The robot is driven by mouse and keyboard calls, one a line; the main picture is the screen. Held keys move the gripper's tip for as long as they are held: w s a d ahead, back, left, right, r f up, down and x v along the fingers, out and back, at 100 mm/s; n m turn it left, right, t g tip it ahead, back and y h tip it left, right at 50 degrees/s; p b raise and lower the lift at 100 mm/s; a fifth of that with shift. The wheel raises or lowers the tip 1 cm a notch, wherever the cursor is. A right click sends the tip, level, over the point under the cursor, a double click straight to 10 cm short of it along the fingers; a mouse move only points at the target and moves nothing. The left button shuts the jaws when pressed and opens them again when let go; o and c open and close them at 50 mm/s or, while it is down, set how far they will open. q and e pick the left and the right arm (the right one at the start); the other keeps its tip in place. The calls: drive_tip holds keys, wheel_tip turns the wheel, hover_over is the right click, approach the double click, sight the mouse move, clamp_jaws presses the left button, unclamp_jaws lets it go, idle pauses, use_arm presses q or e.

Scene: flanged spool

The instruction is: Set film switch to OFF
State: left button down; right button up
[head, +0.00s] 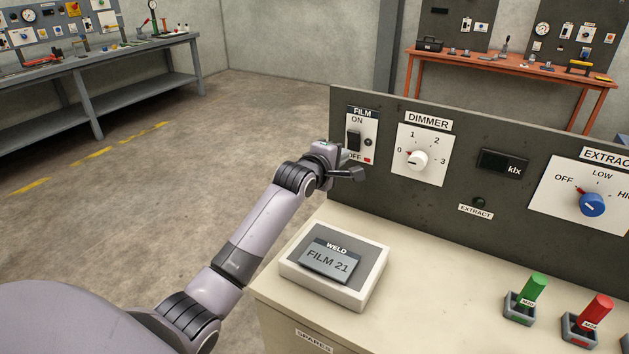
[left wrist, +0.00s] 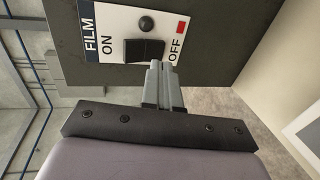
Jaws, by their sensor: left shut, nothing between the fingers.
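The film switch (head: 354,140) is a black rocker on a white plate, with ON printed above it and OFF below, on the dark upright panel. In the left wrist view the rocker (left wrist: 143,50) lies sideways, with ON to its left and OFF to its right. My left gripper (head: 358,172) is shut and empty, just in front of the plate's lower part. In the left wrist view its closed fingertips (left wrist: 161,66) are at the OFF end of the rocker. I cannot tell whether they touch it or which way it is tipped. My right gripper is not in view.
A small dark round lamp (head: 368,142) sits beside the rocker. A dimmer knob (head: 417,160) is to the right, and a blue extract knob (head: 592,204) farther right. A FILM 21 box (head: 331,262) and green and red levers (head: 533,288) stand on the bench below.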

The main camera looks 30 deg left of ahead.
use_arm(q)
drive_tip(key=f+b+v, duration=0.1)
drive_tip(key=f+v, duration=0.1)
drive_tip(key=v, duration=0.7)
drive_tip(key=shift+s+f, duration=0.2)
drive_tip(key=shift+s, duration=0.4)
